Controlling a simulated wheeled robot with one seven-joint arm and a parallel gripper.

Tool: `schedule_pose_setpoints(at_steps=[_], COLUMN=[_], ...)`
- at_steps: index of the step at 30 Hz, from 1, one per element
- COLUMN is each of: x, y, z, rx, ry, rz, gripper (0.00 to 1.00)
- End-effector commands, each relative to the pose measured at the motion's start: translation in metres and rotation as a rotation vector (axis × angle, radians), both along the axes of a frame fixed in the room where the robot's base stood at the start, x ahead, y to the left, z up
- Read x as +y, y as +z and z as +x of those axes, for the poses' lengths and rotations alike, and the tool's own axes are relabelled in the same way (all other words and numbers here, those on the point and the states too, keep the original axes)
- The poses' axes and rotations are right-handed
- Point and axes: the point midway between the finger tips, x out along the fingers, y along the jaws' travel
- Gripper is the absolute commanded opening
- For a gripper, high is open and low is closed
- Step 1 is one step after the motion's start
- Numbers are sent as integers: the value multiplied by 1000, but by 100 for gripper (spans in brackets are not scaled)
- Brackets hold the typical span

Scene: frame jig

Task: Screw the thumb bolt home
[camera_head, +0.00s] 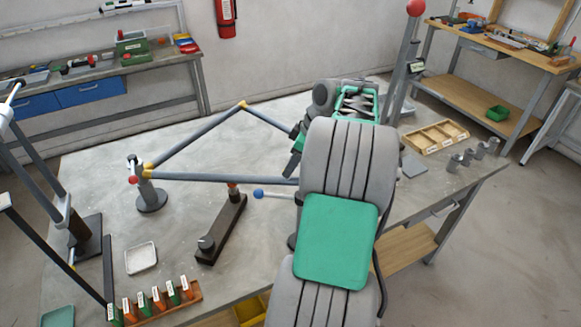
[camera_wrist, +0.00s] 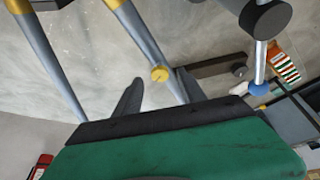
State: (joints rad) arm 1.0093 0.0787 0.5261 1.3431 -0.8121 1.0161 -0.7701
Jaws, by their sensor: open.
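My gripper (camera_wrist: 159,78) is open, its two dark fingers apart in the wrist view. In the head view the grey tubes (camera_head: 218,178) meet at yellow-collared joints, one on a round-based post (camera_head: 151,197). My arm hides the frame's right end and most of the gripper there.
A white tray (camera_head: 141,258) and a labelled rack (camera_head: 157,303) are at the front left. A wooden tray (camera_head: 434,137) is on the right.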

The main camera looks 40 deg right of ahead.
Motion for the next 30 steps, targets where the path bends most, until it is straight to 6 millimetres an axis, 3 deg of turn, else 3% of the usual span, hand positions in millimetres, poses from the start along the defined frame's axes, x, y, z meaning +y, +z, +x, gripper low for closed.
schedule_pose_setpoints(at_steps=[4,11,30], x=[3,3,3], y=[-13,-15,-15], z=[5,6,6], rx=[0,1,0], ry=[0,-1,-3], rz=[-1,-1,-1], gripper=[48,48,0])
